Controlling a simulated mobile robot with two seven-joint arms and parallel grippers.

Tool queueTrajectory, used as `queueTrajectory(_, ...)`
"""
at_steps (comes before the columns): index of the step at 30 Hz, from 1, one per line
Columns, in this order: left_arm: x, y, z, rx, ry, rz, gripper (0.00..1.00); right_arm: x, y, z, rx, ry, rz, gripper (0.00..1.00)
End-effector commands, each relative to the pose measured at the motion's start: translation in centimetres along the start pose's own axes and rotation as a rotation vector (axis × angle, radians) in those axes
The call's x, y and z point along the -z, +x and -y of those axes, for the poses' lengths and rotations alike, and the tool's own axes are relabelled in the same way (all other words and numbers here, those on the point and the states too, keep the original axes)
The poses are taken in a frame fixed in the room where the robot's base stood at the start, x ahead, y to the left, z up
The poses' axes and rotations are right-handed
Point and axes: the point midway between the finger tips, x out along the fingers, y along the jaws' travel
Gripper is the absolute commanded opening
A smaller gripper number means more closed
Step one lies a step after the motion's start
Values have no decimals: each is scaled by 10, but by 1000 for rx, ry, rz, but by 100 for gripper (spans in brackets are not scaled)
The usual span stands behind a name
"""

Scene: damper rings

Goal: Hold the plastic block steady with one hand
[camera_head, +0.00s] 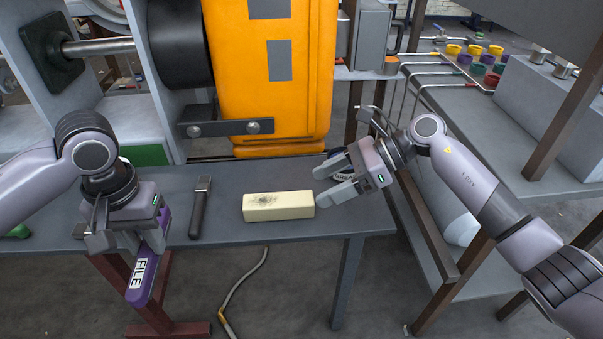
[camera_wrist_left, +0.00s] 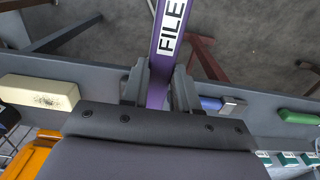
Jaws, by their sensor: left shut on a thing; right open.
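The plastic block (camera_head: 278,206) is a cream-coloured bar with a dark speckled patch on top, lying on the grey bench. It also shows at the left in the left wrist view (camera_wrist_left: 40,93). My right gripper (camera_head: 330,183) is open and empty just to the right of the block, its fingers pointing left towards the block's right end. My left gripper (camera_head: 128,238) is shut on a purple file (camera_head: 147,268) with a white "FILE" label, at the bench's front left. The file also shows between the fingers in the left wrist view (camera_wrist_left: 168,55).
The grey bench (camera_head: 345,222) is narrow, with floor beyond its front edge. A dark-handled tool (camera_head: 200,206) lies between my left gripper and the block. A large orange machine (camera_head: 285,80) rises behind. A green object (camera_head: 18,231) lies far left.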

Motion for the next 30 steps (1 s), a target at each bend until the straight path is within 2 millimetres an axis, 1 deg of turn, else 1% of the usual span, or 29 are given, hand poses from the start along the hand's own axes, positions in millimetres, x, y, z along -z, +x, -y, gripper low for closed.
queueTrajectory(1,0,0,0,-1,0,-1,0,2,-7,5,4,-32,-46,70)
queueTrajectory(4,0,0,0,-1,0,-1,0,6,-16,10,3,-72,-106,70)
queueTrajectory(7,0,0,0,-1,0,-1,0,9,-18,12,2,-90,-134,70)
queueTrajectory(9,0,0,0,-1,0,-1,0,10,-15,13,1,-93,-139,70)
queueTrajectory(14,0,0,0,0,0,-1,0,12,-1,12,0,-91,-137,70)
queueTrajectory(24,0,0,0,-1,0,-1,0,17,40,13,0,-90,-136,70)
queueTrajectory(30,0,0,0,0,0,-1,0,19,59,13,1,-91,-135,70)
